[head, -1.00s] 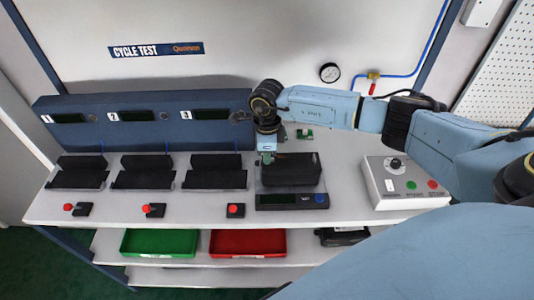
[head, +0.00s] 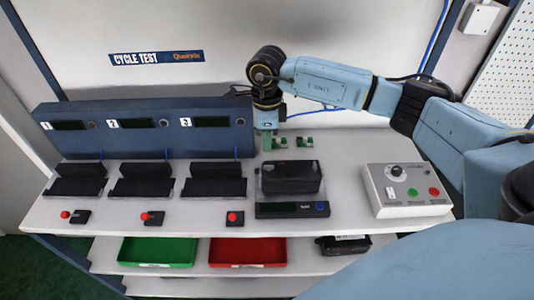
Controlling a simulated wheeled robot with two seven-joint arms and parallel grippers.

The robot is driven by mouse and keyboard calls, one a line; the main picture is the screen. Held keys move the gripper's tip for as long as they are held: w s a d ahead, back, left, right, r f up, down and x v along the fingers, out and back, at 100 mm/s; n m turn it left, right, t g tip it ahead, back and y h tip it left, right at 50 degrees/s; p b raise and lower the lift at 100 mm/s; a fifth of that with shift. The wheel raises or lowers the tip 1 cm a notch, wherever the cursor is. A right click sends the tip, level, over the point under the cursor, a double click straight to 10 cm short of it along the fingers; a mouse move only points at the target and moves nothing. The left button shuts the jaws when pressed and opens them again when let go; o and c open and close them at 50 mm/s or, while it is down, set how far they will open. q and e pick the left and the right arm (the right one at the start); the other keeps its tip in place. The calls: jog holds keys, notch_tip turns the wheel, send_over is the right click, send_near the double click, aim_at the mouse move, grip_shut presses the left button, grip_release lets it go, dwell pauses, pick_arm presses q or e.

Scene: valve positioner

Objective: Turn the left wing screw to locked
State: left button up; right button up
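Two small green parts stand on the table behind the black block, a left one (head: 280,142) and a right one (head: 305,142). They may be the wing screws, but they are too small to tell their shape or turn position. My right gripper (head: 267,143) points down just left of the left green part, close to it in the picture; I cannot tell whether they touch. Its fingers are small and I cannot tell whether they are open or shut. My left gripper is not in view.
The black block (head: 290,177) sits on a scale (head: 292,210) in front of the gripper. A blue test panel (head: 143,141) and black cradles (head: 219,188) are to the left. A control box (head: 405,190) is at the right. Green (head: 157,251) and red (head: 247,251) trays lie below.

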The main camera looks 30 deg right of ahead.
jog(key=shift+r, duration=2.05)
